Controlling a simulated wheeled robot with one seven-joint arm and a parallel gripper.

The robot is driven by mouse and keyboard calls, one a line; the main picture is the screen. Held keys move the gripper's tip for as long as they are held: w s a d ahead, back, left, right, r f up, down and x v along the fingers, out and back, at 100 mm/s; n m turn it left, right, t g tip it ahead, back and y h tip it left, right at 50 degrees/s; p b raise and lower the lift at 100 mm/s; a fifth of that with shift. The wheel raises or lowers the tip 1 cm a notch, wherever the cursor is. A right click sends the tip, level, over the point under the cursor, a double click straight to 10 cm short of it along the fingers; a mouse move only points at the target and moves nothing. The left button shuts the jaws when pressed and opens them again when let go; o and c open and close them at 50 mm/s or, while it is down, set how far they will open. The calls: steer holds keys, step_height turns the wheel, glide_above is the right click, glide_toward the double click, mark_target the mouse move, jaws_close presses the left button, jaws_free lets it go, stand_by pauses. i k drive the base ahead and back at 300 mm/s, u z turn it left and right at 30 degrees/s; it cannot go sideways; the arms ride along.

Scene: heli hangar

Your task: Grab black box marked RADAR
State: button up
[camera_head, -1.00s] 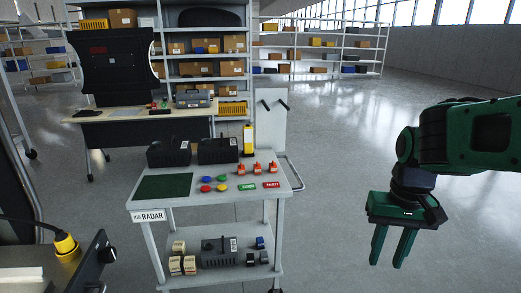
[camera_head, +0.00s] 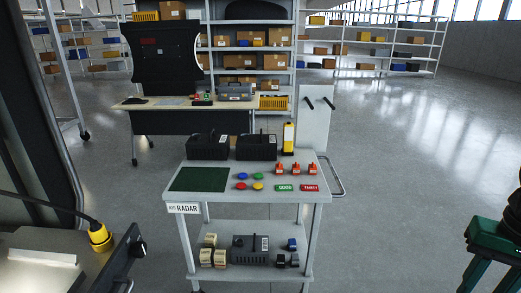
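Two black boxes stand side by side at the back of the cart top: a left black box (camera_head: 207,145) and a right black box (camera_head: 257,147). A third black box (camera_head: 250,248) sits on the cart's lower shelf. Any lettering on the boxes is too small to read. The word RADAR shows on a white label (camera_head: 184,208) at the cart's front left edge. My gripper (camera_head: 487,284) is at the lower right edge, partly cut off. Its fingers are apart with nothing seen between them, well right of the cart.
The grey cart (camera_head: 255,211) also holds a green mat (camera_head: 199,179), coloured buttons, red-orange items, tags and a yellow device (camera_head: 288,138). A desk (camera_head: 150,118) and shelves stand behind. A dark bench with a yellow connector (camera_head: 99,236) is at lower left. Floor right of the cart is clear.

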mark_target(260, 147)
steer(key=i, duration=1.65)
steer(key=u, duration=0.05)
